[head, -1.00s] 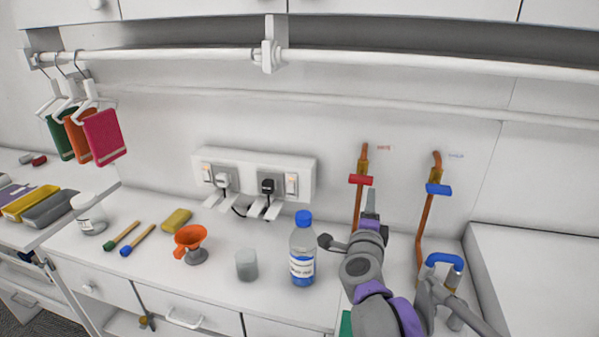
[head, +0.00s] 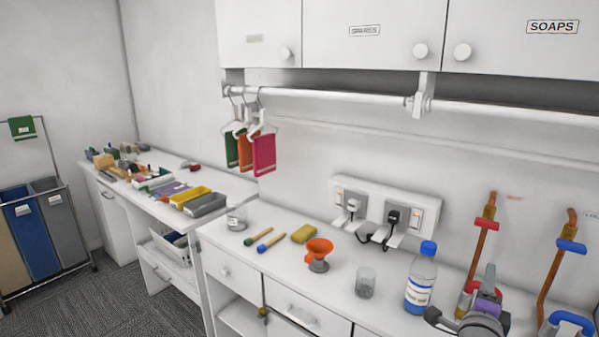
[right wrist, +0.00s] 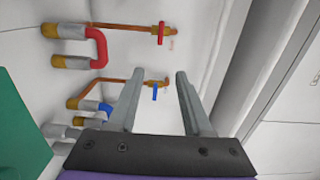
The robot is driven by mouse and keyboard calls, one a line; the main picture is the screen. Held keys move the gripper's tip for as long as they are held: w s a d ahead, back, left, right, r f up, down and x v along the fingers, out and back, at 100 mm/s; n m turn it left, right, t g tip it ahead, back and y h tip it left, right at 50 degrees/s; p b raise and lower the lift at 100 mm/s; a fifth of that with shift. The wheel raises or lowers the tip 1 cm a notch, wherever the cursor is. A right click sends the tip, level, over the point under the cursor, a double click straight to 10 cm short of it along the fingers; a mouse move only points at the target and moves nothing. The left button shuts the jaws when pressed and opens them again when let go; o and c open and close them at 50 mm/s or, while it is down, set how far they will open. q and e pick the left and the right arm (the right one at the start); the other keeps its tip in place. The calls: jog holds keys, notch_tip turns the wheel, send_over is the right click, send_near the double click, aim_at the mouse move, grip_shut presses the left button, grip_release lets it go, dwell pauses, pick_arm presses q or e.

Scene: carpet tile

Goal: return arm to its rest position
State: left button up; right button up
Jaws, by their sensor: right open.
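My right gripper (head: 484,292) is at the lower right of the head view, in front of the copper pipe with the red valve handle (head: 487,223). In the right wrist view its two fingers (right wrist: 158,100) stand apart with nothing between them. Past the fingers are the red valve handle (right wrist: 161,33) and the blue valve handle (right wrist: 155,92) on copper pipes. The blue handle also shows in the head view (head: 572,247). My left gripper is in neither view.
A blue-capped bottle (head: 420,280) stands just left of my right arm. A clear cup (head: 366,283), an orange funnel (head: 318,250), a sponge (head: 304,233) and two brushes lie further left on the counter. Sockets (head: 385,212) and a rail (head: 340,98) with hanging cloths are on the wall.

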jog(key=s+a+f+n+g+y, duration=0.1)
jog(key=s+a+f+n+y, duration=0.2)
jog(key=a+f+n+y, duration=0.5)
jog(key=s+a+f+n+y, duration=0.2)
jog(key=a+f+n+y, duration=0.25)
jog(key=a+n, duration=0.75)
jog(key=s+a+f+n+g+h, duration=0.1)
jog(key=s+a+f+n+g, duration=0.2)
jog(key=s+f, duration=1)
jog(key=s+n+g, duration=0.2)
jog(key=g, duration=0.2)
jog(key=shift+s+n+g, duration=0.3)
jog(key=shift+s, duration=0.1)
jog(key=shift+d, duration=0.15)
